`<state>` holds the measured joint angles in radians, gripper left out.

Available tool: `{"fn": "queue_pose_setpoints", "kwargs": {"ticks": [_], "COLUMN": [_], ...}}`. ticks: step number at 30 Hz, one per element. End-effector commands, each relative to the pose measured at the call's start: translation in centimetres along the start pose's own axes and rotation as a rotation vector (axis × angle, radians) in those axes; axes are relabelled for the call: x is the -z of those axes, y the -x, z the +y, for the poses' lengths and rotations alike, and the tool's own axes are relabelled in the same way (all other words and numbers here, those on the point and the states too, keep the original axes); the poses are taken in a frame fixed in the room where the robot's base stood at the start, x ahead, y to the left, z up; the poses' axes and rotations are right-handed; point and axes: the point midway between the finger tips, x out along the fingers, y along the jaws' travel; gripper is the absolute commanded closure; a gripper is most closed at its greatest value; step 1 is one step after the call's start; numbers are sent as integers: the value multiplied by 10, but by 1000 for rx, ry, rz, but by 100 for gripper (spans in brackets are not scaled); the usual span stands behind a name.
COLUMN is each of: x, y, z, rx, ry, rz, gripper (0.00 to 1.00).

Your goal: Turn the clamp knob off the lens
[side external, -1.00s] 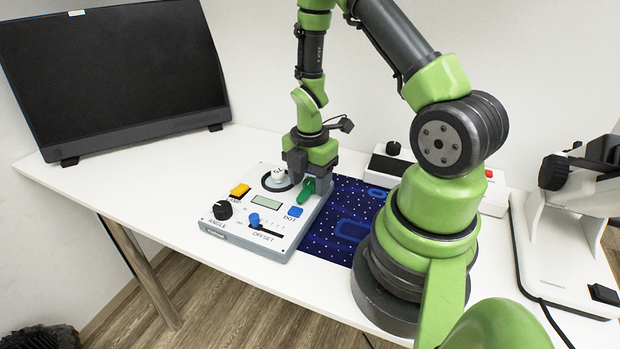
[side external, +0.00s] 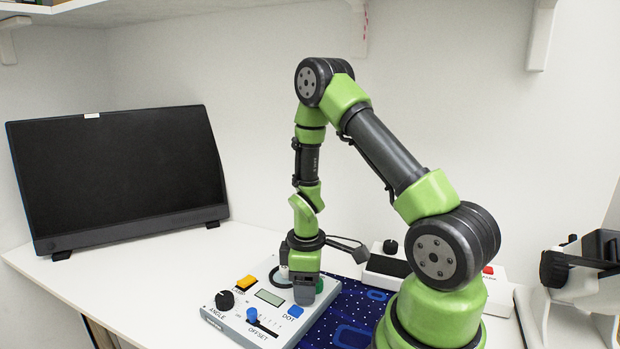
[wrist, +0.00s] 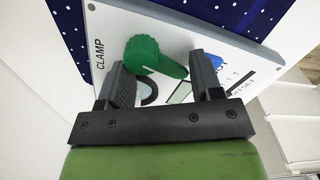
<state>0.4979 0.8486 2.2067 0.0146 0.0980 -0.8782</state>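The green clamp knob (wrist: 142,50) sits on the white panel (wrist: 110,22) by the word CLAMP. Its lever points toward the lower right in the wrist view. In the side view my gripper (side external: 305,290) is low over the panel and hides most of the green knob (side external: 319,286).
The panel also carries a black angle knob (side external: 225,300), an orange button (side external: 246,281), a display (side external: 270,298), a blue offset slider (side external: 252,315) and a blue DOT button (side external: 295,312). A monitor (side external: 120,175) stands behind left. A white box (side external: 385,280) stands behind right.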

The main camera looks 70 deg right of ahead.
Motion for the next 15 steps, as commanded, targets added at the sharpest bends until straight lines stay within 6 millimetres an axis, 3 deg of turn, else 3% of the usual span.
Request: {"fn": "queue_pose_setpoints", "kwargs": {"ticks": [11,15], "x": [-2,-1], "y": [-1,28], "z": [-2,-1], "rx": [0,-6], "ry": [-488,-501], "rz": [-11,-2], "gripper": [43,43]}}
